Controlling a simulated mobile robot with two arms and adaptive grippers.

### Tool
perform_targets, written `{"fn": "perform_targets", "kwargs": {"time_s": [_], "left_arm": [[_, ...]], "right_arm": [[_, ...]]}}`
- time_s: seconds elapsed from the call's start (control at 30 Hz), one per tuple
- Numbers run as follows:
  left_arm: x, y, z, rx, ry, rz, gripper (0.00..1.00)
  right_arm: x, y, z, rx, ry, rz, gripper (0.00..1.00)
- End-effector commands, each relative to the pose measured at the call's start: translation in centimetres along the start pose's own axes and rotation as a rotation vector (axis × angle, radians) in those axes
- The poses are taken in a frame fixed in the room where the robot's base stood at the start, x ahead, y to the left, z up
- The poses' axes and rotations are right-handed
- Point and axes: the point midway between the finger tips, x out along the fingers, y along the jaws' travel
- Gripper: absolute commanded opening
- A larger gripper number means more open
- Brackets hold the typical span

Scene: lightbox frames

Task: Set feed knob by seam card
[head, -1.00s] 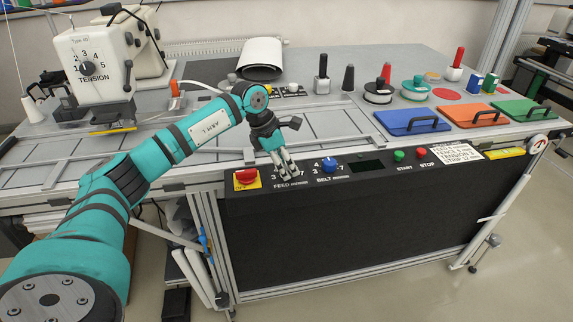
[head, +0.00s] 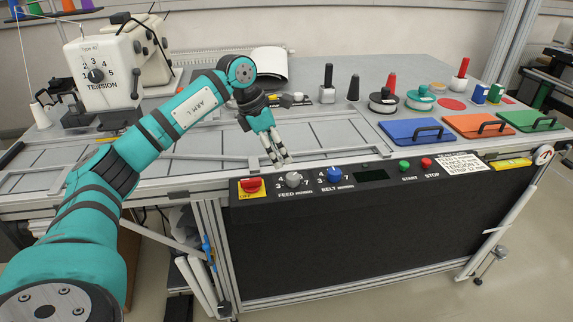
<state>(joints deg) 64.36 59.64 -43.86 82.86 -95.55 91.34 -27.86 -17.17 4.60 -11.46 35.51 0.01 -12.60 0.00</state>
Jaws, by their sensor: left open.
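The feed knob (head: 293,180) is a grey dial on the black front panel, above the FEED label. Numbers stand around it; its exact setting is too small to read. My left gripper (head: 278,163) is open and empty, above and slightly left of the feed knob, apart from it. The white seam card (head: 466,164) is at the panel's right end; its lines include feed, tension and strip, and the feed value is not clearly legible. My right gripper is not in view.
The blue belt knob (head: 334,175) is just right of the feed knob, and the red OFF switch (head: 251,185) is just left. Green start (head: 404,166) and red stop (head: 426,162) buttons are farther right. The sewing machine with its tension dial (head: 96,75) stands at left.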

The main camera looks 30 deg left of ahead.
Motion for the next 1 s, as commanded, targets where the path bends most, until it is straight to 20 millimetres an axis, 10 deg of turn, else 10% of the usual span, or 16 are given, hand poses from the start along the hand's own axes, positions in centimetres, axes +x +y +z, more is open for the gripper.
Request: {"fn": "perform_targets", "kwargs": {"time_s": [0.33,1.0], "left_arm": [[-3.4,0.0,0.0,0.0,-0.001,0.0,0.58],[-1.4,-1.6,2.1,0.021,-0.072,-0.038,0.58]], "right_arm": [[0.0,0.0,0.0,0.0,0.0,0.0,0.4],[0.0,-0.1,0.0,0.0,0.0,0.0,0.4]]}}
